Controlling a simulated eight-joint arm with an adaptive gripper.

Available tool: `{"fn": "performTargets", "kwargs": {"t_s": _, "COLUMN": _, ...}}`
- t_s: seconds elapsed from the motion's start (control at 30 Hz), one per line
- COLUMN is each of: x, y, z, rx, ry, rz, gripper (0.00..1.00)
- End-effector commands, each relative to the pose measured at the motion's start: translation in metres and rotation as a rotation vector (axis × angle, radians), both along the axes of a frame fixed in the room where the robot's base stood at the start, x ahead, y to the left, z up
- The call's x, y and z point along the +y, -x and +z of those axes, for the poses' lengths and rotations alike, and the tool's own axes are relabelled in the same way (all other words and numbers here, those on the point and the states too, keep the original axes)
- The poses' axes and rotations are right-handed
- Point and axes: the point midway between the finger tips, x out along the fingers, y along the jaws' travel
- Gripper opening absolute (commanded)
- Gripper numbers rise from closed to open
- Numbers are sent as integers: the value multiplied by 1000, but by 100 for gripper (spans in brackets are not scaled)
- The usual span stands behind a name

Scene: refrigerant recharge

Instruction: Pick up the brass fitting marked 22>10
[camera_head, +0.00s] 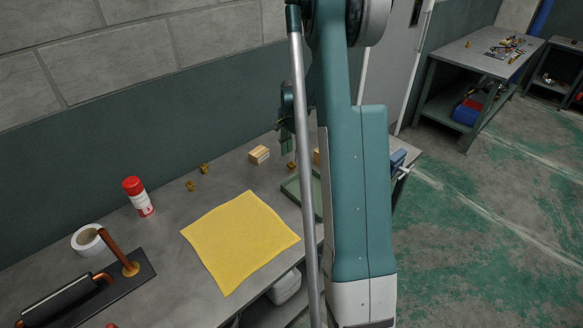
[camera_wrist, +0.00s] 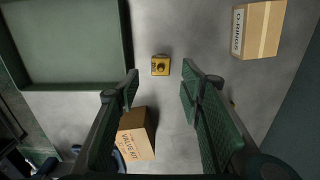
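A small brass fitting (camera_wrist: 160,65) with a dark round opening stands on the grey bench in the wrist view, just ahead of the gap between my fingertips. Its marking is too small to read. My gripper (camera_wrist: 160,78) is open and empty, with one green finger on each side, pointing down at the bench. In the head view my gripper (camera_head: 286,144) is partly hidden behind my arm. Below it is a brass fitting (camera_head: 291,166). Two more brass fittings stand further left, one (camera_head: 204,168) near the wall and one (camera_head: 191,185) nearer the yellow cloth. No marking is legible on them.
A box marked O-RINGS (camera_wrist: 257,28) lies to the right of the fitting, and another cardboard box (camera_wrist: 136,132) sits by the left finger. A green tray (camera_wrist: 75,86) is at upper left. A yellow cloth (camera_head: 240,240), red-capped bottle (camera_head: 139,197) and tape roll (camera_head: 88,239) are further left.

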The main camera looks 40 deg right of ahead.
Motion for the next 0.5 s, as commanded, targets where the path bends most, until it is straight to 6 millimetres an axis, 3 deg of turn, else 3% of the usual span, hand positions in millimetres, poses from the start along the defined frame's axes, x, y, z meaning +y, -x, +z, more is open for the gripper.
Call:
{"fn": "performTargets", "kwargs": {"t_s": 0.2, "x": 0, "y": 0, "z": -15, "rx": 0, "ry": 0, "rz": 0, "gripper": 38}}
{"fn": "performTargets", "kwargs": {"t_s": 0.5, "x": 0, "y": 0, "z": -16, "rx": 0, "ry": 0, "rz": 0, "gripper": 38}}
